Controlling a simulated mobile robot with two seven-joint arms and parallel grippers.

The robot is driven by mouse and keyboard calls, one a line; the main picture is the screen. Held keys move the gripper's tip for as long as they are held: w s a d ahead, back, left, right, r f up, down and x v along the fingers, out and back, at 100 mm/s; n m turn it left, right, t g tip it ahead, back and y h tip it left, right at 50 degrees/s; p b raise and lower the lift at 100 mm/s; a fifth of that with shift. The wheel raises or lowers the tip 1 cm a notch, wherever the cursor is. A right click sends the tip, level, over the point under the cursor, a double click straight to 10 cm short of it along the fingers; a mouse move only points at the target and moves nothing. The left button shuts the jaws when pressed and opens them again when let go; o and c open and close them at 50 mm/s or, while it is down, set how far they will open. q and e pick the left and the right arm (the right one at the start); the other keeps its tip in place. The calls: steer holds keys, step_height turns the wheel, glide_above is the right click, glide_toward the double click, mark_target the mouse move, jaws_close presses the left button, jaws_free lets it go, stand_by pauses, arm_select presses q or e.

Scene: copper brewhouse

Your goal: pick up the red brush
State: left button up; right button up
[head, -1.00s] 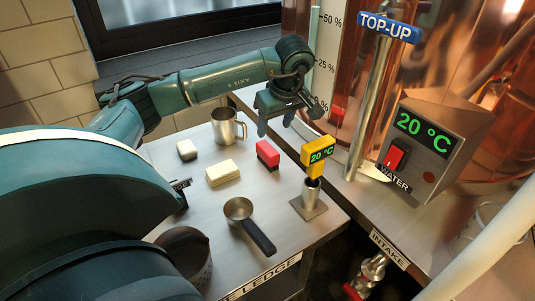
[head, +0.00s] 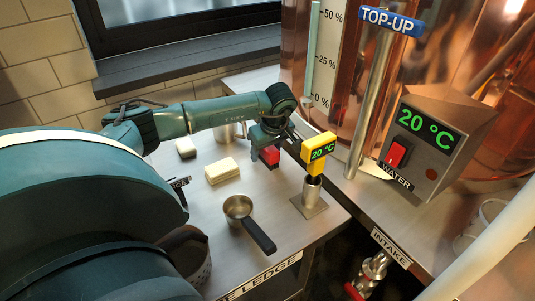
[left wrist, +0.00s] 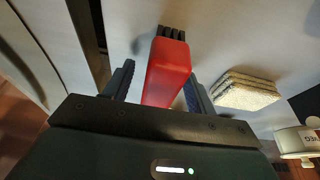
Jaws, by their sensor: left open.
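The red brush (head: 269,157) lies on the metal ledge, left of the yellow thermometer. My left gripper (head: 268,146) is right over it and hides part of it in the head view. In the left wrist view, the red brush (left wrist: 168,72) shows between the two open fingers of my left gripper (left wrist: 160,86), with its dark bristles pointing away from the palm. The fingers stand apart on either side of it; I see no clear grip. My right gripper is not in view.
On the ledge are a cream sponge (head: 222,171), a small dark-and-white block (head: 186,148) and a metal scoop (head: 240,210). The yellow thermometer (head: 318,152) stands close right of the brush. A metal mug (head: 227,132) is partly hidden behind my arm.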

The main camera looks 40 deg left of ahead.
arm_select(q)
steer(key=shift+c, duration=0.4)
steer(key=c, duration=1)
step_height(320, 180, up, 10)
steer(key=shift+p, duration=0.5)
steer(key=o, duration=0.5)
steer(key=c, duration=0.4)
